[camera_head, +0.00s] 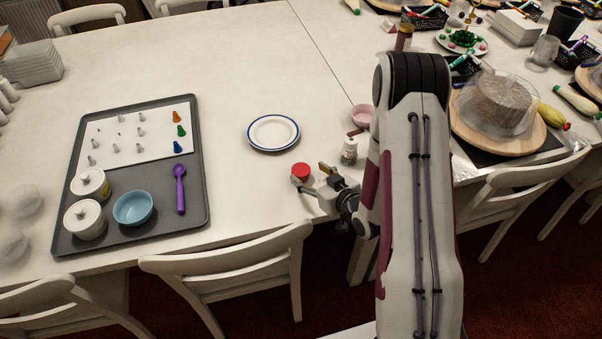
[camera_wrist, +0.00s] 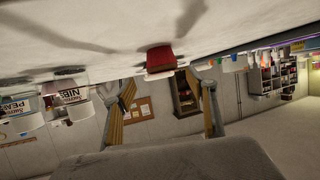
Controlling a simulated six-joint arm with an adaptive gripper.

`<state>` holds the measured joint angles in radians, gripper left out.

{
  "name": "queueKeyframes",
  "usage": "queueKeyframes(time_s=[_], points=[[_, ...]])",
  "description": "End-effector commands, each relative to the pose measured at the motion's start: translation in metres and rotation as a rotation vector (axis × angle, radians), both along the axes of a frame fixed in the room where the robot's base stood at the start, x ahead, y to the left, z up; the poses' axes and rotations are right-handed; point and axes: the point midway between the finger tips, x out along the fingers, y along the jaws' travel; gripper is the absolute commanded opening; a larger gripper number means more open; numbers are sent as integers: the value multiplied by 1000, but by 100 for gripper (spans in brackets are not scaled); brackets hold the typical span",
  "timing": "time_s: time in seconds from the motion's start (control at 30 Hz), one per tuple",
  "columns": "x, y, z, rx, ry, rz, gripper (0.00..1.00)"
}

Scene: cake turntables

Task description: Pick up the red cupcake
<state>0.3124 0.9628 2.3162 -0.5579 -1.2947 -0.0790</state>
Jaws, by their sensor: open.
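The red cupcake (camera_head: 301,170) stands on the white table near its front edge, just below and right of a white plate. In the wrist view, which is upside down, the red cupcake (camera_wrist: 160,57) appears at the top centre with a pale lower part. My gripper (camera_head: 309,175) is low beside the cupcake, coming from the right. Its two fingers are spread. In the wrist view my gripper (camera_wrist: 160,80) shows the fingers left and right, with the cupcake ahead between their lines. I cannot tell whether either finger touches it.
A blue-rimmed plate (camera_head: 273,133) lies behind the cupcake. A small bottle (camera_head: 349,151) and a pink bowl (camera_head: 362,115) stand close by my arm. A grey tray (camera_head: 200,205) with pots, a blue bowl and a purple scoop is at left. White chairs line the front edge.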

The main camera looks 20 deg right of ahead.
Motion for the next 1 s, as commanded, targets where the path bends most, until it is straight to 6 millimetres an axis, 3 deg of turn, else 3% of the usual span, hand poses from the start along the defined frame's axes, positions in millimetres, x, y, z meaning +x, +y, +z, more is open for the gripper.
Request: queueKeyframes(time_s=[0.57, 1.0], points=[[9, 4, -6, 0, 1, 1, 57], [43, 18, -24, 0, 1, 0, 57]])
